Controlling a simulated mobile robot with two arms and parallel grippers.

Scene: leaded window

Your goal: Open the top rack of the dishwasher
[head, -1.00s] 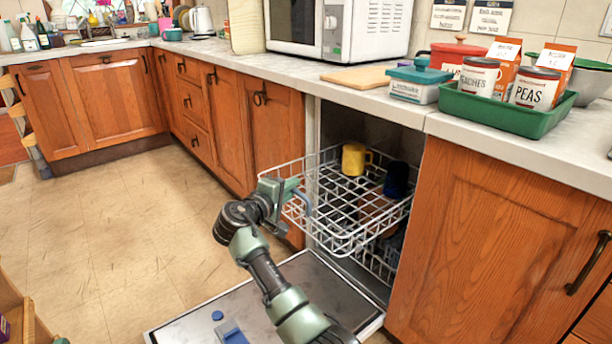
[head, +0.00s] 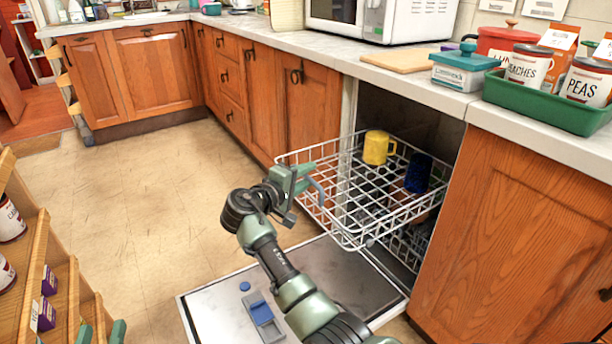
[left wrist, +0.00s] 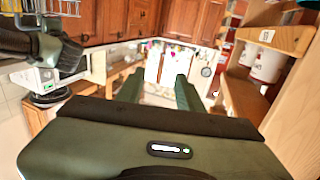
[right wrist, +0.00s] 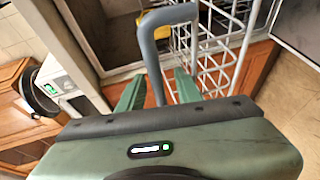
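The white wire top rack (head: 360,205) juts well out of the dishwasher opening (head: 400,115) in the head view. It carries a yellow mug (head: 376,148) and a dark blue mug (head: 418,172). My right gripper (head: 304,180) is at the rack's front left, by its grey curved handle (right wrist: 152,45). In the right wrist view, the handle passes between the right fingers (right wrist: 158,92), which stand apart. Their contact with it is unclear. My left gripper (head: 102,333) shows only its fingertips at the lower left. In the left wrist view its fingers (left wrist: 157,92) are apart and empty.
The dishwasher door (head: 345,270) lies open below the rack. A wooden shelf unit (head: 40,265) with cans and boxes stands close at the left. A wooden cabinet (head: 530,220) flanks the opening on the right.

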